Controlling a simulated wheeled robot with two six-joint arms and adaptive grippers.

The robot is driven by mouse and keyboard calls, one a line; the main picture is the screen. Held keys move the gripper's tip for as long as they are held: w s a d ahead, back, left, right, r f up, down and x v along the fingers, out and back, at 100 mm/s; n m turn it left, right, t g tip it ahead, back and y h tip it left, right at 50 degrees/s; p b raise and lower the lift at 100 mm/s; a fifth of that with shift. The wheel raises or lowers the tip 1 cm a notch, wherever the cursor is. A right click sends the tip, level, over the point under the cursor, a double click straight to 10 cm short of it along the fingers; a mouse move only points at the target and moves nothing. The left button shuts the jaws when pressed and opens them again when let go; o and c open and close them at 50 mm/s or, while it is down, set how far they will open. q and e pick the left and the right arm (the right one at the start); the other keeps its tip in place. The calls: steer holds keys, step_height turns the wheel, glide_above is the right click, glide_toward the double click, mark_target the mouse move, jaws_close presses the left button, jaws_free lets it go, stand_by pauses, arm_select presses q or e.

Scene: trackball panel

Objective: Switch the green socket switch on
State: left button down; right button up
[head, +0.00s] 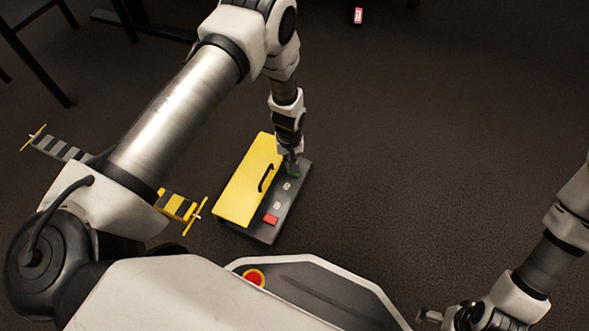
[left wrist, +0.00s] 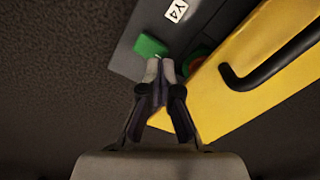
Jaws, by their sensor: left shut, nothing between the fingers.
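The panel is a dark grey box (head: 262,232) with a yellow cover (head: 246,180) and black handle (head: 265,178). The green switch (left wrist: 150,46) sits on the grey strip near the box's far end; in the head view only a bit of green (head: 294,174) shows beside my gripper. My left gripper (left wrist: 160,62) is shut and empty, its fingertips at the green switch's near edge; whether they touch it I cannot tell. A red switch (head: 271,219) sits at the strip's near end. My right gripper (head: 430,316) is at the lower right, far from the panel; its jaw state is unclear.
White labels (head: 286,186) mark the strip. A round red and green part (left wrist: 197,64) is partly hidden beside the yellow cover. A small pink item (head: 358,15) is far off. The floor to the right is clear.

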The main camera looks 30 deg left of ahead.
arm_select(q)
steer(key=shift+f+b, duration=0.75)
steer(key=shift+f, duration=0.5)
stand_by(0.6)
step_height(320, 180, up, 7)
steer(key=p, duration=0.6)
stand_by(0.5)
